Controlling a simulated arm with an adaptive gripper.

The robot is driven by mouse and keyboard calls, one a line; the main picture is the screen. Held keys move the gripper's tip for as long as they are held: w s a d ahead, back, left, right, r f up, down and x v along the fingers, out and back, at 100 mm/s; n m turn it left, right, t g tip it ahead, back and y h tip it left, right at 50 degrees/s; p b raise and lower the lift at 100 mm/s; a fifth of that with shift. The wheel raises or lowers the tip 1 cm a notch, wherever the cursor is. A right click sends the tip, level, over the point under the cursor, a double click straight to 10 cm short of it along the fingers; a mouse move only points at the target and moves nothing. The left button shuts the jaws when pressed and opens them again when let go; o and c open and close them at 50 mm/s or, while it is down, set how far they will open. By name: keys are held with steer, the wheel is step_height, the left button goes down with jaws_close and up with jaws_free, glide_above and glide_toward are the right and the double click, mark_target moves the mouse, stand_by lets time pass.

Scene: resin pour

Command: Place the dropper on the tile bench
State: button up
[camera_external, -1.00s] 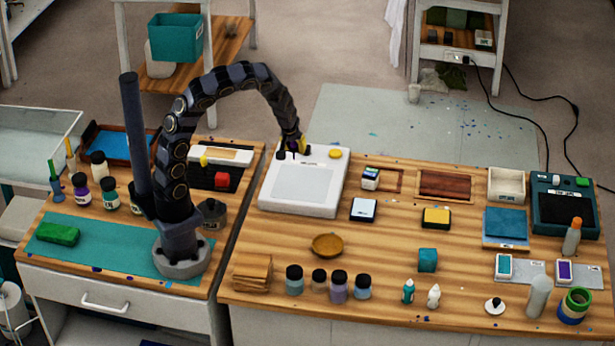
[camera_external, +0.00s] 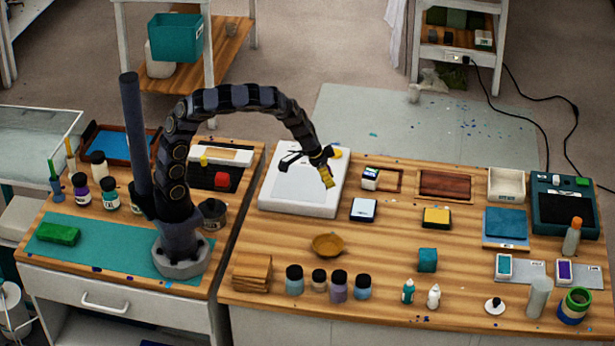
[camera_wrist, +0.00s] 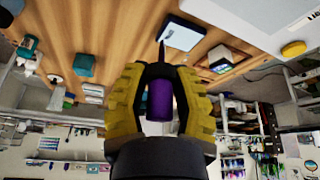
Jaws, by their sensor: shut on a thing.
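My gripper (camera_external: 327,178) is shut on a slim purple dropper (camera_wrist: 160,100) with a thin dark tip. In the wrist view the yellow fingers of my gripper (camera_wrist: 160,75) stand on both sides of the purple body, and the dark tip extends beyond them. In the external view the dropper cannot be made out at the fingers. My gripper is above the right edge of a white flat device (camera_external: 303,205) on the right-hand wooden bench (camera_external: 390,270). I cannot tell for sure which bench is the tile bench.
An amber dish (camera_external: 327,245), a teal cube (camera_external: 427,260) and jars (camera_external: 338,287) stand nearer the front. Bare wood lies between them.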

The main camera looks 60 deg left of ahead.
steer(key=d+m+g+h, duration=0.1)
steer(key=d+m+h, duration=0.1)
steer(key=d+m, duration=0.5)
steer(key=shift+n+g, duration=0.3)
steer(key=shift+n, duration=0.3)
steer(key=w+d+f, duration=0.2)
steer(key=w+f, duration=0.1)
steer(key=w+d+f, duration=0.2)
steer(key=w+f, duration=0.1)
steer(key=w, duration=0.1)
steer(key=w+d+f, duration=0.3)
steer(key=shift+w+d, duration=0.1)
steer(key=shift+w, duration=0.15)
steer(key=shift+w+d+f, duration=0.1)
steer(key=shift+w+f, duration=0.4)
steer(key=shift+f, duration=1.6)
steer(key=shift+f, duration=0.2)
steer(key=o, duration=0.7)
steer(key=shift+r, duration=0.15)
